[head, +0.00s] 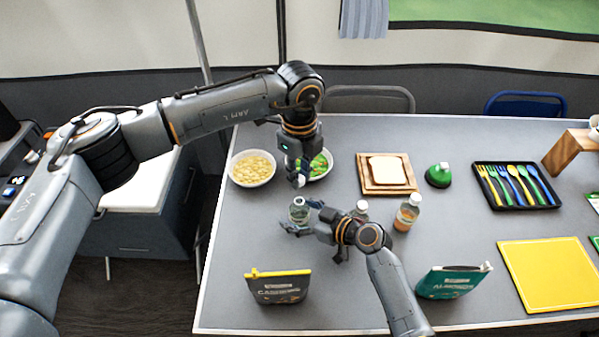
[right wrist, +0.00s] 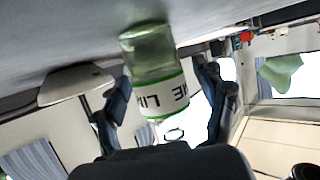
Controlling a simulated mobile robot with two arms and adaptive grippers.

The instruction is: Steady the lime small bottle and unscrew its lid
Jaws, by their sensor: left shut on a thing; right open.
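The lime small bottle (head: 299,211) stands upright on the grey table, clear with a green-edged label. In the right wrist view the bottle (right wrist: 158,75) appears upside down, its neck showing no lid. My left gripper (head: 299,182) is just above the bottle, pointing down, shut on a small white thing that looks like the lid (head: 300,181). A gap shows between it and the bottle's top. My right gripper (head: 299,217) is open, with one finger on each side of the bottle. In the right wrist view its fingers (right wrist: 165,98) stand apart from the bottle.
Two other small bottles (head: 408,212) stand right of the lime bottle, one partly behind my right arm. A bowl of yellow pieces (head: 253,184) and a bowl of green pieces (head: 329,170) are behind.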

